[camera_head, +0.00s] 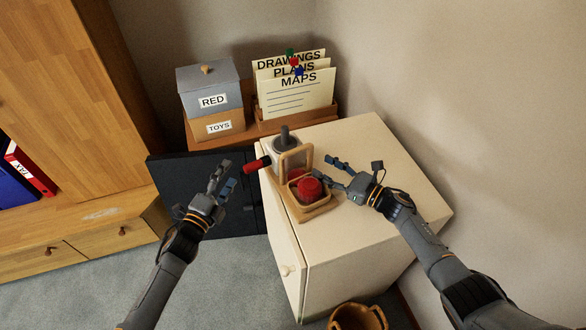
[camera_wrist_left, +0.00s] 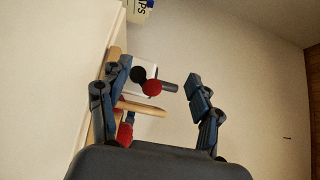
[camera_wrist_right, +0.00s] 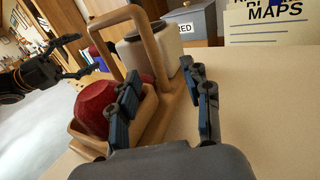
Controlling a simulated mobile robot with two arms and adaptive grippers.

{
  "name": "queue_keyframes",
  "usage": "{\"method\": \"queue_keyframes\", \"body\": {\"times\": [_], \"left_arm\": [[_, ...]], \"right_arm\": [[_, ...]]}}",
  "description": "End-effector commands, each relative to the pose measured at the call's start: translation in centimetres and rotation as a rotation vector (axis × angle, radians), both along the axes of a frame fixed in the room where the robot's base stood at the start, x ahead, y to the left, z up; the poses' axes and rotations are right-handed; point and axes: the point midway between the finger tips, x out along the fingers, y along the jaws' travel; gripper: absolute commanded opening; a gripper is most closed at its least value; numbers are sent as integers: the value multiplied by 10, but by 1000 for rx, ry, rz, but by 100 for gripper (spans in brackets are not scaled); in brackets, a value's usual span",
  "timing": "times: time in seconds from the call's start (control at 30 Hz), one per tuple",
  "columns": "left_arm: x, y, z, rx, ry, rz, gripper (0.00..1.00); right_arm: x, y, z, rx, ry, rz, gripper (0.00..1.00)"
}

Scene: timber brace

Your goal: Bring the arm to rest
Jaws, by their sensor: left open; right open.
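My left gripper (camera_head: 224,178) is open and empty, in the air left of the cream cabinet (camera_head: 385,165). It also shows open in the left wrist view (camera_wrist_left: 158,76). My right gripper (camera_head: 332,172) is open above the cabinet top, just right of a wooden caddy (camera_head: 313,212) with an upright handle. In the right wrist view its open fingers (camera_wrist_right: 160,84) are close to the caddy and a round red object (camera_wrist_right: 94,108) in it; I cannot tell whether they touch. A pale pot-like object (camera_head: 285,152) with a dark knob stands behind the caddy handle.
A red cylindrical piece (camera_head: 257,163) sticks out at the cabinet's left edge. Behind are a RED/TOYS box (camera_head: 210,98) and a paper holder (camera_head: 296,116). A dark panel (camera_head: 190,175) stands behind my left gripper. A basket (camera_head: 357,317) is on the floor. The cabinet's right top is clear.

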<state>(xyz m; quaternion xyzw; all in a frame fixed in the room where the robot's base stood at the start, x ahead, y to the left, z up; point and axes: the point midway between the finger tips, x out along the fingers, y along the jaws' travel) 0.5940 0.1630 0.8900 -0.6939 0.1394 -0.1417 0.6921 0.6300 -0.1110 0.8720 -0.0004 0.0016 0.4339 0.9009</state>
Motion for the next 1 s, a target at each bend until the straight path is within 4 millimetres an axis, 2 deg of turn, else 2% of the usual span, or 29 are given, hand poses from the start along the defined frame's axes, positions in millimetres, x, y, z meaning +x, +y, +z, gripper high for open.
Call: {"method": "queue_keyframes", "body": {"times": [0.1,0.3,0.5,0.7,0.87,1.0], "left_arm": [[0,0,0,0,0,0,64],[0,0,0,0,0,0,64],[0,0,0,0,0,0,64],[-2,2,-1,-19,22,20,64],[-13,13,-4,-131,145,133,64],[-38,30,-12,-307,332,301,64]], "right_arm": [[-17,-22,-1,-2,1,-1,49],[-36,-45,0,0,1,-2,49],[-42,-52,0,2,1,0,49],[-41,-51,1,31,30,-29,49],[-33,-49,8,225,216,-211,49],[-37,-61,13,568,502,-473,49]]}}
